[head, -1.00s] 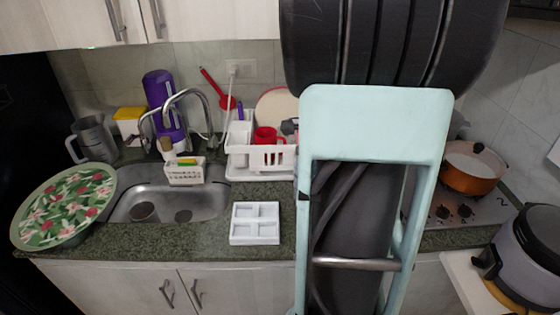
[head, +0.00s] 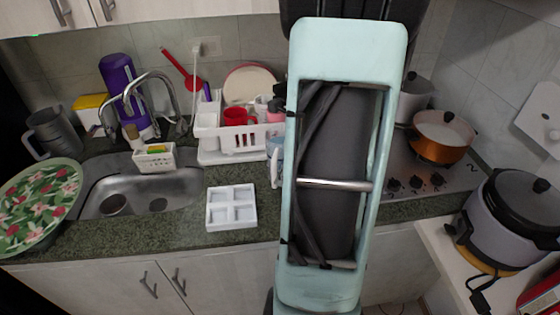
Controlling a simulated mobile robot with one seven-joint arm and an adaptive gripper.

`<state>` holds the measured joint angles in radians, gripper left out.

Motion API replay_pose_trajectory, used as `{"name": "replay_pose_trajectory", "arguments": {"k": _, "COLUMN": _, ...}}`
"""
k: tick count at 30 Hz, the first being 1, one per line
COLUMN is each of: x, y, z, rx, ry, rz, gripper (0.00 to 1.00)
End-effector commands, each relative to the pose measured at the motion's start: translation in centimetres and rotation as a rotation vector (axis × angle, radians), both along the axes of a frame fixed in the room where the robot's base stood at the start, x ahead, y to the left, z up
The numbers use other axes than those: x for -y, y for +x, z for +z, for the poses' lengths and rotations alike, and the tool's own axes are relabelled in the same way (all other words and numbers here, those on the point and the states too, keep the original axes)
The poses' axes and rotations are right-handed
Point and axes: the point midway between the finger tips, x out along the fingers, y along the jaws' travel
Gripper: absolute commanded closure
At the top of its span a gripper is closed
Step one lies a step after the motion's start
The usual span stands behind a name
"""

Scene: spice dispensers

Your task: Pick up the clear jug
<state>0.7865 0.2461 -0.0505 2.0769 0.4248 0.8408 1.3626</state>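A pale, see-through vessel with a handle (head: 275,160), which looks like the clear jug, stands on the counter right of the dish rack. Most of it is hidden behind my arm, so its full shape and contents cannot be told. A grey jug (head: 58,134) with a handle stands at the far left, behind the sink. My gripper is not in view; only the pale green and dark links of my arm show, upright across the middle right of the head view.
A white four-compartment tray (head: 232,222) lies near the counter's front edge. A white dish rack (head: 240,155) with a red cup stands behind it. The sink (head: 172,188) and a floral tray (head: 38,200) are left. An orange pot (head: 441,150) and a rice cooker (head: 510,215) are right.

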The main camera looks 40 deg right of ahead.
Motion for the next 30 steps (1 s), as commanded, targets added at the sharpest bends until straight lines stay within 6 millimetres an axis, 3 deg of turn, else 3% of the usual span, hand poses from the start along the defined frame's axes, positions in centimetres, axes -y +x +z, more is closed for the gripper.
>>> {"name": "replay_pose_trajectory", "arguments": {"k": 13, "x": -0.8, "y": 2.2, "z": -4.5, "rx": -0.002, "ry": 0.001, "rz": 0.002, "gripper": 0.68}}
{"name": "replay_pose_trajectory", "arguments": {"k": 22, "x": -0.9, "y": 2.3, "z": -4.9, "rx": 0.000, "ry": -0.001, "rz": 0.002, "gripper": 0.68}}
{"name": "replay_pose_trajectory", "arguments": {"k": 30, "x": -0.9, "y": 2.3, "z": -4.9, "rx": 0.000, "ry": -0.001, "rz": 0.002, "gripper": 0.98}}
